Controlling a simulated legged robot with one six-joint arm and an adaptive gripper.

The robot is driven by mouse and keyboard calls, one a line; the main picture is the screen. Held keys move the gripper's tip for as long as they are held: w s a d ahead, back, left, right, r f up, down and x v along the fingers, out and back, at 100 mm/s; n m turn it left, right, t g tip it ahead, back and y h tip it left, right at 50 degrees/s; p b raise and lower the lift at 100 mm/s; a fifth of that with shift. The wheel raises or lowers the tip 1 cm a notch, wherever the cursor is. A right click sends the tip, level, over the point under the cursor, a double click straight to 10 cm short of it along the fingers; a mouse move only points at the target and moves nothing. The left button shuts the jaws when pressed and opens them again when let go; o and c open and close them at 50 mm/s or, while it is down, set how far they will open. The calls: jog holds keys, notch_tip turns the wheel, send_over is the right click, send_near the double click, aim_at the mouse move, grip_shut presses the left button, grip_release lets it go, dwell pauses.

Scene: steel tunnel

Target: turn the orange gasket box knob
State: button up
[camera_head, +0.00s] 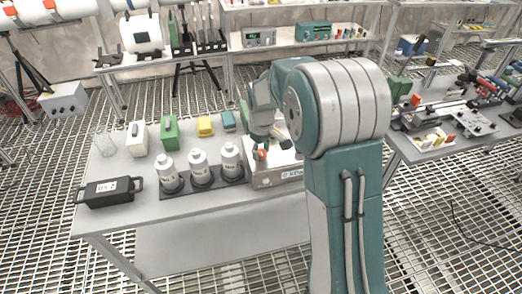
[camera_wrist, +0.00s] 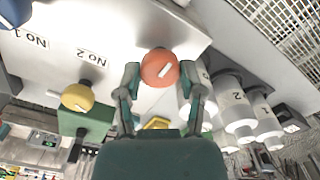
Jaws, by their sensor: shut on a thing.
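The orange knob (camera_wrist: 160,67) has a white mark on its face and sits on the pale box (camera_wrist: 118,38) in the wrist view. My gripper (camera_wrist: 160,82) has one finger on each side of the knob and is shut on it. A yellow knob (camera_wrist: 77,97) and a blue knob (camera_wrist: 14,12) are on the same box, by printed labels. In the head view the box (camera_head: 262,181) stands at the table's right part, with my gripper (camera_head: 261,150) down over it. My arm hides much of the box there.
White bottles (camera_head: 199,168) stand in a dark tray just left of the box. A black case (camera_head: 108,191) lies at the table's left end. Green (camera_head: 171,133) and yellow (camera_head: 205,126) items stand behind the bottles. The table's front strip is clear.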

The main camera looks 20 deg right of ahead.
jog(key=n, duration=0.4)
jog(key=shift+s+f+n, duration=0.15)
jog(key=shift+f+n, duration=0.1)
jog(key=shift+n, duration=0.05)
jog(key=n, duration=0.4)
jog(key=shift+n, duration=0.3)
jog(key=n, duration=0.4)
jog(key=shift+n, duration=2.4)
jog(key=o, duration=1.2)
jog(key=shift+w+d, duration=0.1)
jog(key=shift+w, duration=0.1)
jog(key=shift+c, duration=0.2)
jog(key=shift+r, duration=0.1)
jog(key=shift+r, duration=0.1)
